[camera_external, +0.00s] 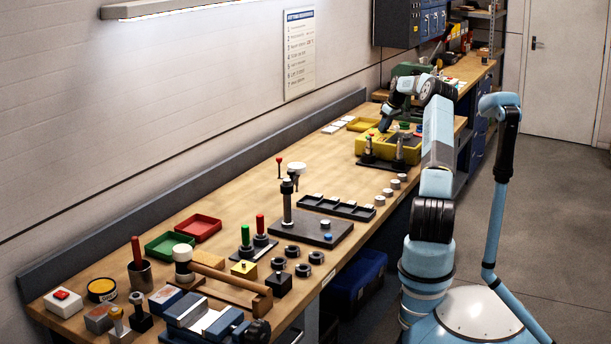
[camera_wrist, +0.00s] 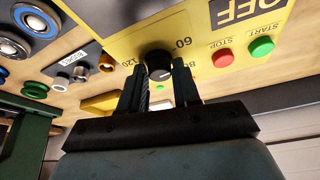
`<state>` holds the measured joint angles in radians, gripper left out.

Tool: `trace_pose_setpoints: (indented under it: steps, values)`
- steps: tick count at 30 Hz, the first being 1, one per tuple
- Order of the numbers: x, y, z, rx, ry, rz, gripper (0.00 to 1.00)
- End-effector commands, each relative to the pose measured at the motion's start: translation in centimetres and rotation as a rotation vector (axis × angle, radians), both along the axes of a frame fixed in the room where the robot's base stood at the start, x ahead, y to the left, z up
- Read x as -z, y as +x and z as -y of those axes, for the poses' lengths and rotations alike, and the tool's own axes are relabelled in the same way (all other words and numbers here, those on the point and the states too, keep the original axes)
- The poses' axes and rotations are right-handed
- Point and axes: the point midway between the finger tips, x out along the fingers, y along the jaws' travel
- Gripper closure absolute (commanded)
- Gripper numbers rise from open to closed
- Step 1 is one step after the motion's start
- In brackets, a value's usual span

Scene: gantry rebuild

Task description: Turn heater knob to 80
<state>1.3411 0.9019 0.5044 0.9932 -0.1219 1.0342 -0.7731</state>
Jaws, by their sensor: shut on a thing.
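The black heater knob (camera_wrist: 160,60) is on a yellow panel (camera_wrist: 118,22) in the wrist view. Printed numbers 120, 60 and 80 show upside down around it, 120 to its left and the others to its right. A pale mark shows on the knob near its lower edge; I cannot tell its exact reading. My gripper (camera_wrist: 161,75) has one dark finger on each side of the knob and is shut on it. In the external view my gripper (camera_external: 386,124) is at the yellow box (camera_external: 404,150), too small there to show the knob.
A red STOP button (camera_wrist: 224,56), a green START button (camera_wrist: 261,47) and an OFF label (camera_wrist: 240,10) are on the panel to the right. A small green lamp (camera_wrist: 160,87) is beside the fingers. Black fixtures with posts (camera_external: 400,153) stand before the box.

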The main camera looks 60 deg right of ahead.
Motion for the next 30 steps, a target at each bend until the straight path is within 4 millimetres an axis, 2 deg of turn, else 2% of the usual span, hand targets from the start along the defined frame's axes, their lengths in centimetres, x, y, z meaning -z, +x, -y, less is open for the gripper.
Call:
trace_pose_setpoints:
  steps: [30]
  values:
    - [0.03, 0.53, -0.52, 0.895, -0.001, -0.001, 0.99]
